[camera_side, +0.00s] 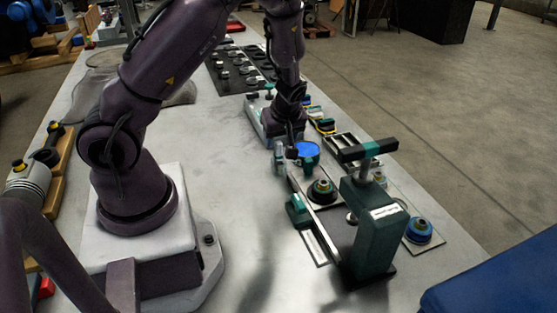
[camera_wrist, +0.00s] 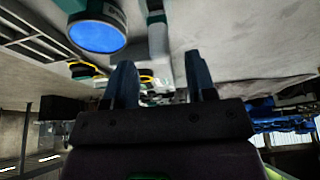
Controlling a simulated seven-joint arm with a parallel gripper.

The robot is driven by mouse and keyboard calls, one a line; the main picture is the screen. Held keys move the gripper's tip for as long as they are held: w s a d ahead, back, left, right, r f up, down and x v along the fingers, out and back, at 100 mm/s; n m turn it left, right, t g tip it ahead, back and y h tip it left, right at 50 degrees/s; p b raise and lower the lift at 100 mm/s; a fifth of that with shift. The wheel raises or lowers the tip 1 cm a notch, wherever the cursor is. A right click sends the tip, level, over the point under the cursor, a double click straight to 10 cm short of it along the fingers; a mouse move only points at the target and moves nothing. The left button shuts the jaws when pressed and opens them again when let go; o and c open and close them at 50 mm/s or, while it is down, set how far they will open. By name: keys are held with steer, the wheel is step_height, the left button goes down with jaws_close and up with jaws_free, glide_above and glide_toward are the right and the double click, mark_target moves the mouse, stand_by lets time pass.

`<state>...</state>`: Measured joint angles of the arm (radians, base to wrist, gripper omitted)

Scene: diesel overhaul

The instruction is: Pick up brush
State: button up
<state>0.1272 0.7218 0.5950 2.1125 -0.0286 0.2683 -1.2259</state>
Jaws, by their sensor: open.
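My gripper (camera_side: 292,152) points down over the middle of the table, beside a round container (camera_side: 307,148) with a bright blue top. In the wrist view its two dark fingers (camera_wrist: 162,82) are apart, with nothing clearly held between them. A slim pale item with teal parts (camera_wrist: 158,42) lies ahead of the fingers, and the blue-topped container (camera_wrist: 97,36) is to its left. The slim item may be the brush, but its bristles cannot be made out. In the side view a small grey-and-teal item (camera_side: 279,158) stands close by the gripper.
A dark green press-like fixture (camera_side: 374,230) with a T-handle stands in front. A black tray of metal parts (camera_side: 238,70) lies at the back. Several yellow-and-dark items (camera_side: 325,127) lie behind the blue container. The table left of the gripper (camera_side: 225,150) is clear.

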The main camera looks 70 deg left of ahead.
mark_target(279, 142)
steer(key=x, duration=0.4)
steer(key=shift+d+f, duration=0.15)
steer(key=shift+f, duration=0.05)
jaws_close()
steer(key=shift+r, duration=0.2)
step_height(279, 142, up, 10)
steer(key=shift+f, duration=0.15)
